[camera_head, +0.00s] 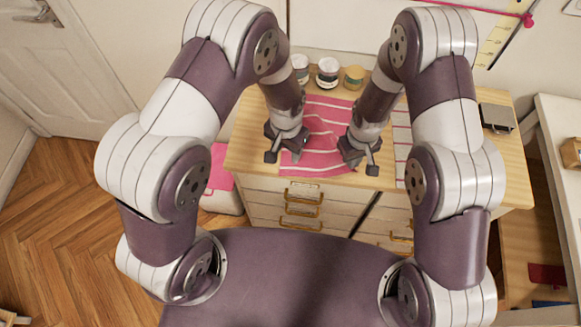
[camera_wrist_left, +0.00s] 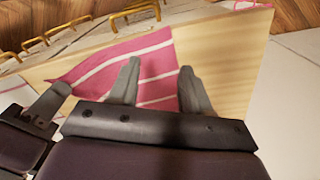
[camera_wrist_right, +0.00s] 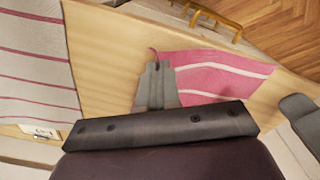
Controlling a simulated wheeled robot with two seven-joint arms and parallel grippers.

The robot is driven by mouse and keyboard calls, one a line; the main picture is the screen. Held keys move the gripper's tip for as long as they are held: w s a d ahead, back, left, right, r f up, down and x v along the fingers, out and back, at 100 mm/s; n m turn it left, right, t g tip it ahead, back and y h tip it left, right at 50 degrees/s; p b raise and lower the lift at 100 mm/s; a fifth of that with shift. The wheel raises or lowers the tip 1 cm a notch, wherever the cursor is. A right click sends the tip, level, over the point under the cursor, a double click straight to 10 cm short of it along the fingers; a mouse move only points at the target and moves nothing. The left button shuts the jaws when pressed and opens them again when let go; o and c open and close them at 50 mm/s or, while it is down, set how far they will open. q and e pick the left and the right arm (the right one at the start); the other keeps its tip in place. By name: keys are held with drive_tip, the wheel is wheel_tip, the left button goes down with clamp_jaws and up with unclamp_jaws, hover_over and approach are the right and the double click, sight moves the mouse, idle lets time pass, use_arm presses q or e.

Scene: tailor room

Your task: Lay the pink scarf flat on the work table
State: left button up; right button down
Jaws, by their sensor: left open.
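The pink scarf (camera_head: 325,125) with white stripes lies on the wooden work table (camera_head: 245,145), between and under my grippers. My left gripper (camera_head: 284,152) is over the scarf's front left part. In the left wrist view, its two fingers are apart (camera_wrist_left: 160,85), with the scarf (camera_wrist_left: 155,62) below and between them. My right gripper (camera_head: 358,160) is at the scarf's right edge. In the right wrist view, its fingers (camera_wrist_right: 155,82) are close together, with a bit of pink cloth at their tips; the scarf (camera_wrist_right: 215,72) spreads from there. My arms hide parts of it.
A white cloth with pink stripes (camera_wrist_right: 35,65) lies just right of the scarf. Several jars (camera_head: 327,72) stand at the table's back. A dark case (camera_head: 497,118) is at the back right. Drawers with handles (camera_head: 304,198) are below the front edge. A pink item (camera_head: 219,170) is left of the table.

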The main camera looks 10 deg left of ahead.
sight(287, 169)
use_arm(q)
wheel_tip(287, 169, down, 8)
drive_tip(key=shift+w+r, duration=0.1)
idle(0.4)
clamp_jaws()
drive_tip(key=shift+r, duration=2.5)
